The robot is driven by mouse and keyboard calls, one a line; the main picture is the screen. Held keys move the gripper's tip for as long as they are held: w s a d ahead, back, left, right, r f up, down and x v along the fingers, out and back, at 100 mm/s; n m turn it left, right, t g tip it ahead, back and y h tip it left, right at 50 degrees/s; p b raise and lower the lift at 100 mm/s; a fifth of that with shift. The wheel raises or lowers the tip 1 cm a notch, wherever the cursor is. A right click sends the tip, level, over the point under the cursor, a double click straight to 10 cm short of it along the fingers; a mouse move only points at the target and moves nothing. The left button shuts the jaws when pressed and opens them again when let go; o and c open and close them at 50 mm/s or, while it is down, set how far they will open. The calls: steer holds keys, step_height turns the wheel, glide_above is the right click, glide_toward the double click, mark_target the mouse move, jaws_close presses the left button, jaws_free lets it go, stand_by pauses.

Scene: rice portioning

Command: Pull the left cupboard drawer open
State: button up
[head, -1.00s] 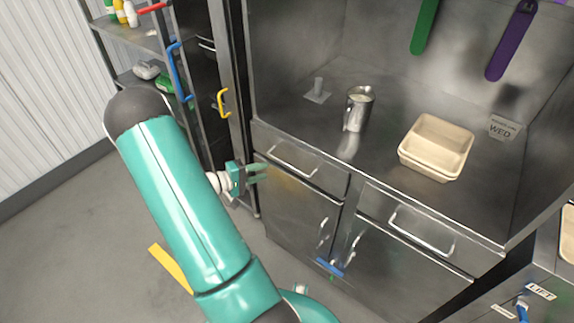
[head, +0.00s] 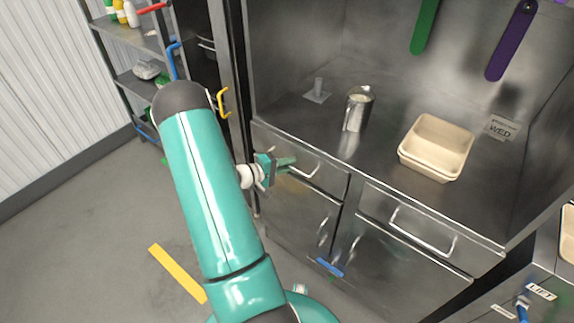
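The left cupboard drawer (head: 328,177) is shut, flush in the steel cabinet front, with a silver bar handle (head: 310,171). My gripper (head: 284,163) is in front of the left part of this drawer, its fingers pointing right toward the handle. The fingers overlap the handle's left end in the picture. I cannot tell whether they touch it or how far apart they are. The arm hides part of the floor and shelf at the left.
The right drawer (head: 436,243) is shut, with its own bar handle. A metal jug (head: 357,110) and stacked beige trays (head: 436,147) stand on the counter above. Cupboard doors (head: 299,210) lie below the drawers. Open floor (head: 90,230) lies at the left.

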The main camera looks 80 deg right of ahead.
jaws_close()
steer(key=w+a, duration=0.5)
steer(key=a, duration=0.7)
steer(key=w+a, duration=0.5)
steer(key=a, duration=0.7)
steer(key=shift+w+a, duration=0.35)
steer(key=shift+o, duration=1.9)
jaws_free()
